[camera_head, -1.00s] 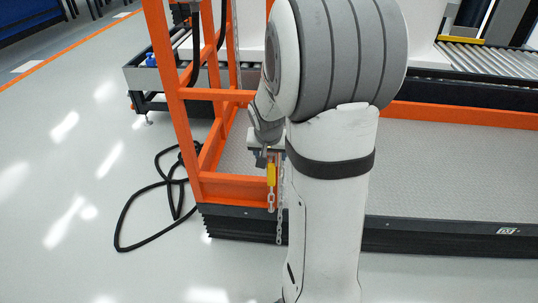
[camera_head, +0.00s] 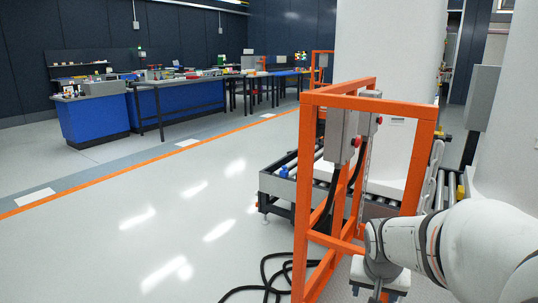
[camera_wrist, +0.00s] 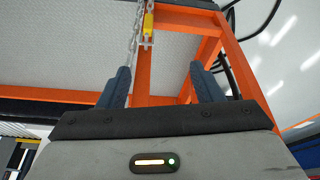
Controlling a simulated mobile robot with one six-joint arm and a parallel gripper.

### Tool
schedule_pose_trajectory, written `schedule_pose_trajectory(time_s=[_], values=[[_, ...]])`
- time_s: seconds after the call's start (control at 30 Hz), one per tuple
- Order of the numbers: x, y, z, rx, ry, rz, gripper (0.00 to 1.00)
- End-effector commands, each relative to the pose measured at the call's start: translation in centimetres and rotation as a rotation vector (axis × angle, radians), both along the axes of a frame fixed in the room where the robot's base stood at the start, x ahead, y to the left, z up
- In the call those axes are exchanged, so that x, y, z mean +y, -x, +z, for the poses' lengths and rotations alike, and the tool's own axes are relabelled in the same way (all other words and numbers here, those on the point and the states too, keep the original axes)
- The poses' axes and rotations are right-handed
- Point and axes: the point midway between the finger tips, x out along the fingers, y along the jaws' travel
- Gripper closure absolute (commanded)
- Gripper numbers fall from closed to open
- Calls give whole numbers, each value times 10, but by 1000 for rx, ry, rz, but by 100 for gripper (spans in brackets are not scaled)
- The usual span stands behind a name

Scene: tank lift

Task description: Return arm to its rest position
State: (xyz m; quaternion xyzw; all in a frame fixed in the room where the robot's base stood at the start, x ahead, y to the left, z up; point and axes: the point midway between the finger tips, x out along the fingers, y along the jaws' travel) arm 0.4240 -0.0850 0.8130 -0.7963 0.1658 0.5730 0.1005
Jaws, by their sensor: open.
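My gripper shows in the wrist view (camera_wrist: 160,85), with its two dark fingers standing apart and nothing between them. Beyond the fingers is an orange post of the lift frame. A yellow tag (camera_wrist: 148,24) with a chain (camera_wrist: 135,35) hangs just past the fingertips, apart from them. In the head view my white arm enters from the lower right, and its wrist is beside the orange frame (camera_head: 306,200). The fingertips are cut off or hidden at the bottom of that view.
Grey control boxes with red buttons (camera_head: 350,135) hang on the frame. A black cable (camera_head: 270,278) lies on the floor. A roller conveyor (camera_head: 285,185) stands behind. Blue workbenches (camera_head: 180,108) line the back left. The floor (camera_head: 130,220) at left is clear.

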Motion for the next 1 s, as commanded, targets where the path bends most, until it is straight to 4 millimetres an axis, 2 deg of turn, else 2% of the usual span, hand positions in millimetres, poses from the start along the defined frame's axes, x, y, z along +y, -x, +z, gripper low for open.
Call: schedule_pose_trajectory(time_s=[0.03, 0.1, 0.3, 0.4, 0.5, 0.6, 0.7, 1.0], values=[[9, 10, 39, 5, -1, 32, 40], [20, 23, 65, 19, -5, 75, 40], [50, 63, 138, 54, -19, 200, 40], [63, 82, 169, 69, -27, 264, 40], [73, 99, 192, 82, -35, 318, 40], [80, 111, 207, 92, -42, 359, 40], [83, 118, 212, 99, -46, 381, 40], [85, 121, 211, 101, -48, 392, 40]])
